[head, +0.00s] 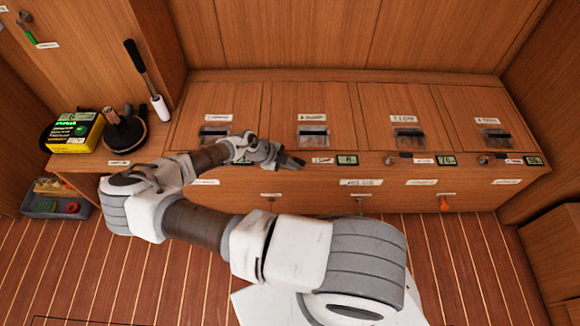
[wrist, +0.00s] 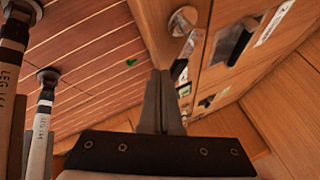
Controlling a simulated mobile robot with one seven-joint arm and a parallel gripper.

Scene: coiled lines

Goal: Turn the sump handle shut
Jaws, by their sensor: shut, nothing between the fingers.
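My gripper (head: 292,162) is at the front edge of the wooden bench, left of centre, with its fingers together and empty. In the wrist view the shut fingers (wrist: 161,100) point along the bench front, beside a metal fitting with a dark lever (wrist: 180,68). In the head view small lever handles sit along the front edge, one at the right of centre (head: 391,159) and one further right (head: 484,159). The labels are too small to read, so I cannot tell which handle is the sump's. I cannot tell whether the fingers touch the lever.
Small displays (head: 347,160) sit beside the handles. Lidded panels with clear windows (head: 313,134) cover the bench top. A grey tray (head: 42,208) lies on the floor.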

